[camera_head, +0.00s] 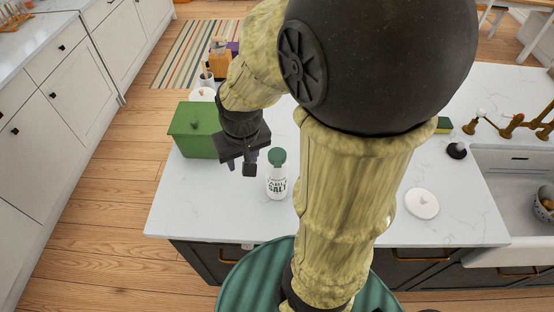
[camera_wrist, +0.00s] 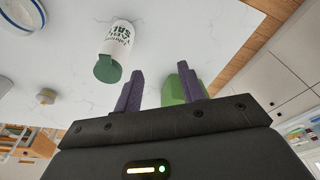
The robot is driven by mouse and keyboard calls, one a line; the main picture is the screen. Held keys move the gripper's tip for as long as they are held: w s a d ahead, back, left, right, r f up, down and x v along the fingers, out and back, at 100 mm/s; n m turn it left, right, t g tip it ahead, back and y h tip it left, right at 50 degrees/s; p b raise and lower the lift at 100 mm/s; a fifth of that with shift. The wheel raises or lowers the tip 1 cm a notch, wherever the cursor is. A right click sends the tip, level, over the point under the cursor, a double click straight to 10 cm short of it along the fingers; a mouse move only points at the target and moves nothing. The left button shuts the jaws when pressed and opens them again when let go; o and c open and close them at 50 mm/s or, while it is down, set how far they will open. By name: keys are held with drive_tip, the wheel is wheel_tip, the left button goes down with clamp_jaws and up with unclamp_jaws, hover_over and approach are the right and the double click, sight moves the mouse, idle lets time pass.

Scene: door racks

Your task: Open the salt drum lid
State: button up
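The salt drum (camera_head: 277,185) is a white cylinder with dark "SALT" lettering, standing upright on the white counter. Its green lid (camera_head: 277,157) is at the top; I cannot tell whether it is fully seated. In the wrist view the drum (camera_wrist: 117,38) and lid (camera_wrist: 107,70) show at upper left, outside the finger gap. My gripper (camera_head: 241,168) is just left of the drum, pointing down, apart from it. In the wrist view its two purple fingers (camera_wrist: 160,92) are spread with nothing between them.
A green box (camera_head: 195,128) stands behind and left of my gripper, close to it. A white round dish (camera_head: 422,203) lies to the right, and a sink (camera_head: 512,190) is at far right. The counter in front of the drum is clear.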

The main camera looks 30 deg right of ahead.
drive_tip(key=w+d+r+m+g+b, duration=0.1)
drive_tip(key=w+d+r+m+b, duration=0.15)
drive_tip(key=d+r+b, duration=0.35)
wheel_tip(320, 180, up, 6)
drive_tip(key=m+g+b, duration=0.1)
drive_tip(key=m, duration=0.2)
hover_over(278, 165)
drive_tip(key=shift+n, duration=0.25)
wheel_tip(278, 165, down, 17)
drive_tip(key=shift+f, duration=0.2)
drive_tip(key=shift+c, duration=0.2)
clamp_jaws()
